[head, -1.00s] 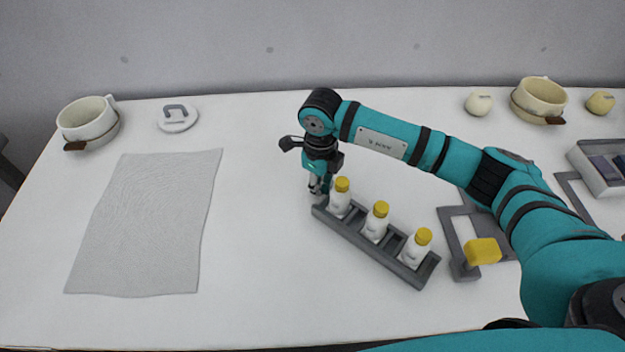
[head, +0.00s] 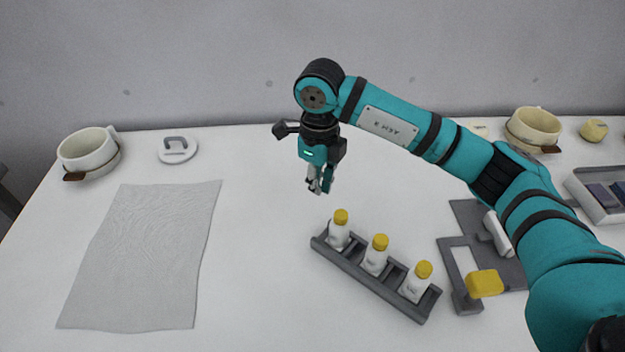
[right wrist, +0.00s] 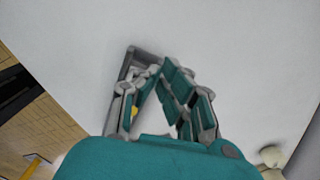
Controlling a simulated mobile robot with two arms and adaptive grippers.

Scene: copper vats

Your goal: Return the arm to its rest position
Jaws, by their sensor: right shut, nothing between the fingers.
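My right arm, teal with black bands, reaches in from the right in the head view. Its right gripper (head: 320,186) points down above the table, a little behind and above the left end of the bottle rack. The fingers are shut and empty. In the right wrist view the gripper (right wrist: 164,66) shows its fingers closed together, with part of the grey rack (right wrist: 133,60) behind them. My left gripper is not in view.
A grey rack (head: 362,276) holds three white bottles with yellow caps (head: 375,256). A grey stand with a yellow block (head: 485,283) is to its right. Table centre is clear.

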